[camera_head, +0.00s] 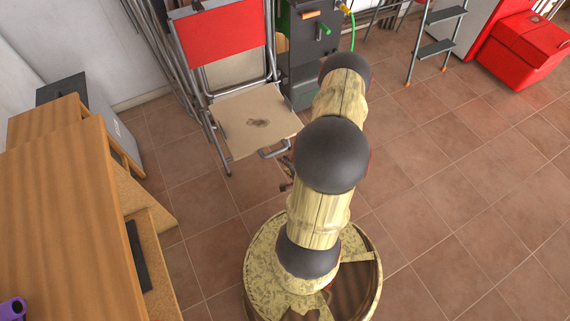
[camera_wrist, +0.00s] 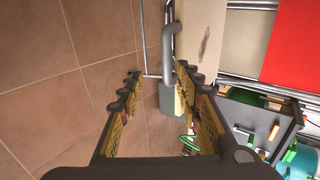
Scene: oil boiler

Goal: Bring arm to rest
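My gripper (camera_wrist: 158,72) is open in the wrist view. Its two fingers are spread, with nothing between them but floor and a chair's tubing behind. My arm rises from its round base in the middle of the head view and reaches toward the back. The arm's links largely hide the gripper in the head view. A folding chair with a red back (camera_head: 222,36) and a beige seat (camera_head: 262,112) stands just left of the arm. The seat (camera_wrist: 205,38) also shows beyond the right finger in the wrist view; I cannot tell whether they touch.
A wooden cabinet (camera_head: 62,225) fills the left side, with a grey box (camera_head: 72,92) behind it. A dark tool unit (camera_head: 306,50) stands behind the chair. A stepladder (camera_head: 437,48) and a red chest (camera_head: 522,52) stand at the back right. The tiled floor (camera_head: 470,190) at right is clear.

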